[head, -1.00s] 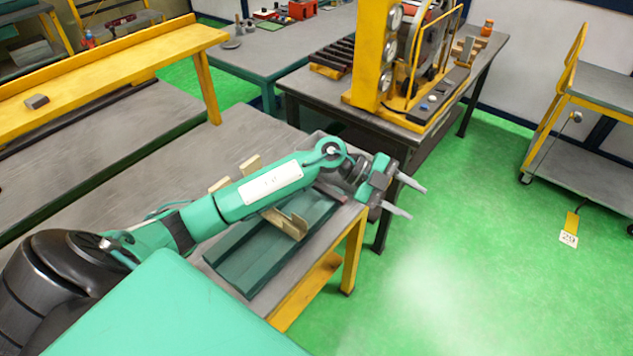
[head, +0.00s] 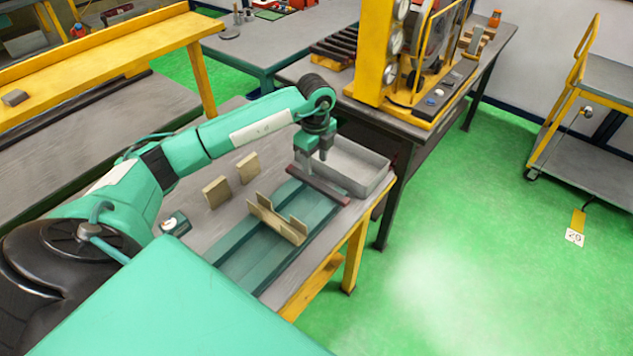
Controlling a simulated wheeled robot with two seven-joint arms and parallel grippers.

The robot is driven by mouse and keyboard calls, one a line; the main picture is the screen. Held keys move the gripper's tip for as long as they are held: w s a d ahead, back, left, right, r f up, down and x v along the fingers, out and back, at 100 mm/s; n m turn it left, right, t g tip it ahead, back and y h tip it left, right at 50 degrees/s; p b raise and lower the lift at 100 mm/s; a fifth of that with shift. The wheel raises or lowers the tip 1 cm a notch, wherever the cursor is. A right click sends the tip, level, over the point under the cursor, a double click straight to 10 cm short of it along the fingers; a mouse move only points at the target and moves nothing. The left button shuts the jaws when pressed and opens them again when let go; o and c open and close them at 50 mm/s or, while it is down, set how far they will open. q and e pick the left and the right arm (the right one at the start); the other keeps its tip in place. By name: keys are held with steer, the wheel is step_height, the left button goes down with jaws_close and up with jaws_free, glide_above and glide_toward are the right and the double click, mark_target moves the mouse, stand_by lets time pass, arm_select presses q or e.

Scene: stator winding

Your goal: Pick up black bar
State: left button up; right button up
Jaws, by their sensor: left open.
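My right gripper is out of view.
The grey open tray (head: 372,160) stands right behind the bar. A teal rail plate (head: 250,262) carries a tan bracket (head: 278,222). Two tan blocks (head: 216,192) and a small teal device (head: 174,222) lie to the left. The table's edge is close on the right.

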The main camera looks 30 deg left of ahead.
mark_target(316, 182)
arm_select(q)
step_height(316, 182, down, 2)
steer(key=shift+f+p, duration=0.5)
steer(key=shift+p, duration=0.05)
step_height(316, 182, down, 4)
steer(key=shift+r+p, duration=0.2)
steer(key=shift+p, duration=0.65)
steer(key=shift+f, duration=0.45)
jaws_close()
